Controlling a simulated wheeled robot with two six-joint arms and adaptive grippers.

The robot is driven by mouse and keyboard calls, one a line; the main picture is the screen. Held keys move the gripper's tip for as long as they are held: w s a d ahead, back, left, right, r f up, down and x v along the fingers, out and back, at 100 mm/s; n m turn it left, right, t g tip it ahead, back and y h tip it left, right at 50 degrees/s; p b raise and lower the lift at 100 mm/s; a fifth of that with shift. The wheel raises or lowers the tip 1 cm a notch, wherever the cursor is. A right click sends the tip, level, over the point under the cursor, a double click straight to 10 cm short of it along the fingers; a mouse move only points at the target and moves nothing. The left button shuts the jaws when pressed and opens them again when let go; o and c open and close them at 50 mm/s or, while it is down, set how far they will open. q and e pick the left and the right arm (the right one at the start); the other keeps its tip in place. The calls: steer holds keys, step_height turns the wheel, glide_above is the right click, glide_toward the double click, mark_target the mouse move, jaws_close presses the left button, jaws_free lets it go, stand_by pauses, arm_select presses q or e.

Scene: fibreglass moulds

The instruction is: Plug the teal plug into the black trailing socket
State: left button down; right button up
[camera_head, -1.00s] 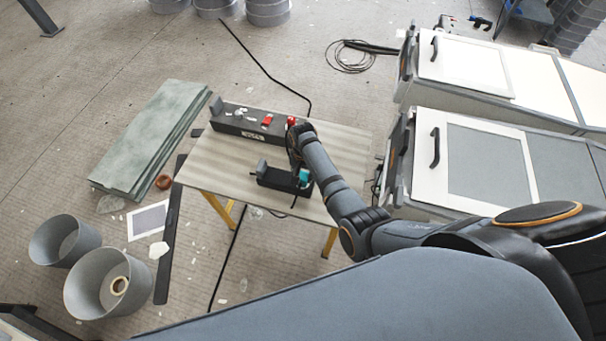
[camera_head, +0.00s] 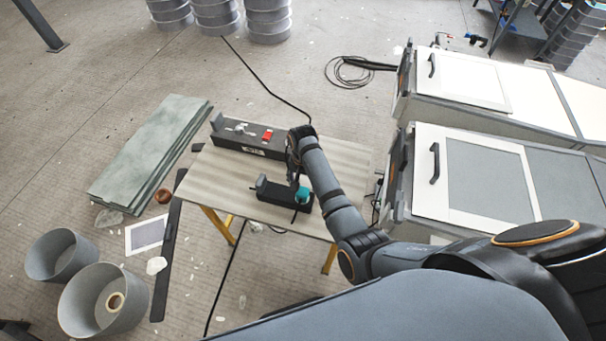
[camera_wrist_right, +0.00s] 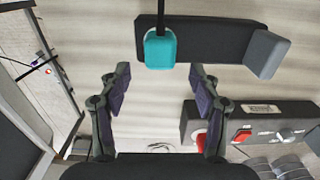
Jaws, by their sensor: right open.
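The teal plug (camera_head: 303,197) is at the right end of a low black bar (camera_head: 272,202) on the table, with a grey block (camera_head: 261,182) at the bar's other end. In the wrist view, a black cable runs upward from the teal plug (camera_wrist_right: 160,50). I cannot tell whether this bar is the trailing socket, or whether the plug is seated in it. My right gripper (camera_wrist_right: 160,78) is open and empty, its fingertips apart on either side of the plug's near end. In the head view, my forearm partly hides this gripper (camera_head: 294,174). My left gripper is out of view.
A long dark box (camera_head: 228,138) with a label and a red switch (camera_head: 268,135) lies along the table's back edge. Bare tabletop (camera_head: 225,175) lies to the left. White-fronted cabinets (camera_head: 485,175) stand close on the right. A loose cable crosses the floor.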

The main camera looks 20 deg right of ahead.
step_height(320, 180, up, 6)
steer(key=shift+r, duration=0.25)
stand_by(0.5)
